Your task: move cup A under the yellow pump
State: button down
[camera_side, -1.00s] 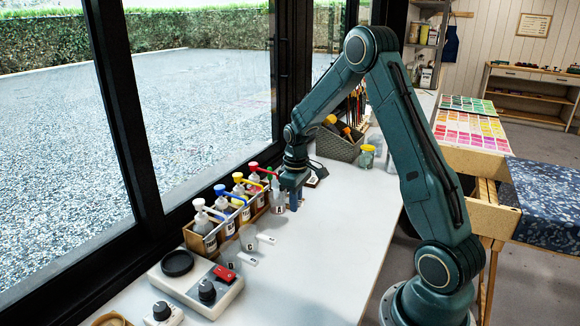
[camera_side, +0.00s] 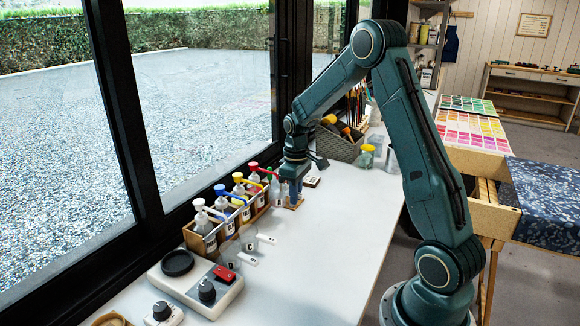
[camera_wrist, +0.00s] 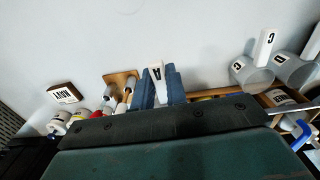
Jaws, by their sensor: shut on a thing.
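My gripper (camera_side: 293,188) is shut on the handle of cup A, with its blue fingers on both sides of the white tab marked A (camera_wrist: 157,74) in the wrist view. Cup A (camera_side: 277,191) is a small translucent cup beside the far end of the bottle rack; its body is mostly hidden in the wrist view. The yellow pump (camera_side: 239,179) tops a bottle in the middle of the wooden rack (camera_side: 211,249), to the left of my gripper. White, blue, red and green pumps stand in the same row.
Two more clear cups, C (camera_side: 248,232) and D (camera_side: 231,252), stand in front of the rack with handles outward. A small wooden stand (camera_side: 294,204) is by my gripper. A dial device (camera_side: 200,287) stands at the near end. The table's right side is clear.

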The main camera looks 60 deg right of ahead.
jog(key=shift+n, duration=0.9)
jog(key=s+a, duration=0.1)
jog(key=a, duration=0.1)
jog(key=s+a, duration=0.4)
jog(key=shift+a+f, duration=0.25)
jog(key=shift+f, duration=0.1)
jog(key=shift+w, duration=0.25)
jog(key=shift+w+f, duration=0.2)
jog(key=shift+w, duration=0.55)
jog(key=shift+w+f, duration=0.25)
jog(key=shift+w, duration=0.55)
jog(key=shift+w+f, duration=0.2)
jog(key=shift+w, duration=0.55)
jog(key=shift+f, duration=1.05)
jog(key=shift+f, duration=0.4)
jog(key=c, duration=1.3)
grip_release()
jog(key=shift+c, duration=0.2)
